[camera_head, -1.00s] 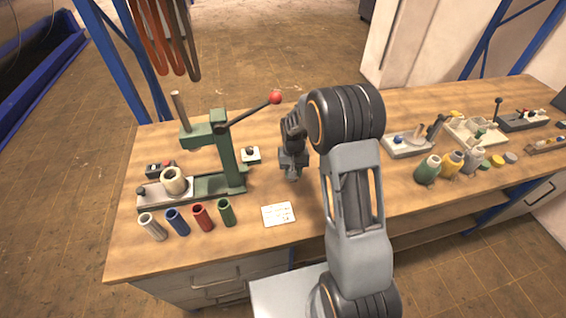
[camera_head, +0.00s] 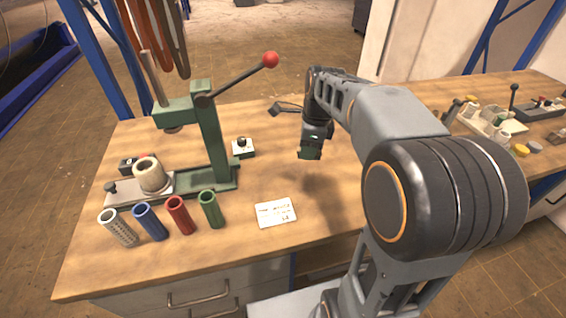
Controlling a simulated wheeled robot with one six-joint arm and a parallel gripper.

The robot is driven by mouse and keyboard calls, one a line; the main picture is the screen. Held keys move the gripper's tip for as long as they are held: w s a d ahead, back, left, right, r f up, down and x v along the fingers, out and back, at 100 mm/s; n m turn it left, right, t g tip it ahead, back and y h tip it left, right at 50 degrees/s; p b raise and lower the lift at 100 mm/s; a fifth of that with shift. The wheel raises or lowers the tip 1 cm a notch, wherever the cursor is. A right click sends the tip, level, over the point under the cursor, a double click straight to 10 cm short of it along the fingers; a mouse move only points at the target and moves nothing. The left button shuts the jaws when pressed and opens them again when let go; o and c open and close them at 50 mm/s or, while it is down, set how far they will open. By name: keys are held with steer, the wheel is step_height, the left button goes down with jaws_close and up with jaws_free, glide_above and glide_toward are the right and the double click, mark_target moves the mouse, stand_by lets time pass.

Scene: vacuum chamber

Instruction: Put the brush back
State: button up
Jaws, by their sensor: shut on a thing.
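My gripper (camera_head: 310,153) points down above the middle of the bench, right of the green press and beyond the white card. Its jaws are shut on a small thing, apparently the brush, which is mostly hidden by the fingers. I cannot make out its handle or bristles. A dark piece (camera_head: 285,108) sticks out to the left beside my wrist; I cannot tell whether it is part of the brush or of my arm. The gripper appears to be above the wood, with a shadow on the bench below it.
The green lever press (camera_head: 213,140) with its red knob stands at left. A white card (camera_head: 276,212) and a small knobbed block (camera_head: 242,147) are near. Fixtures (camera_head: 490,125) stand at right, partly behind my arm.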

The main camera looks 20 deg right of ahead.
steer(key=w+a+f, duration=0.2)
steer(key=w+f, duration=0.2)
steer(key=w, duration=0.4)
glide_above(281, 160)
steer(key=f, duration=0.3)
steer(key=s+f, duration=0.1)
steer(key=f, duration=0.1)
steer(key=shift+d+p, duration=0.25)
steer(key=shift+p, duration=0.15)
steer(key=shift+w+f, duration=0.3)
steer(key=shift+f, duration=1.55)
steer(key=shift+f, duration=0.1)
steer(key=shift+f, duration=0.1)
steer(key=o, duration=1)
steer(key=shift+c, duration=0.2)
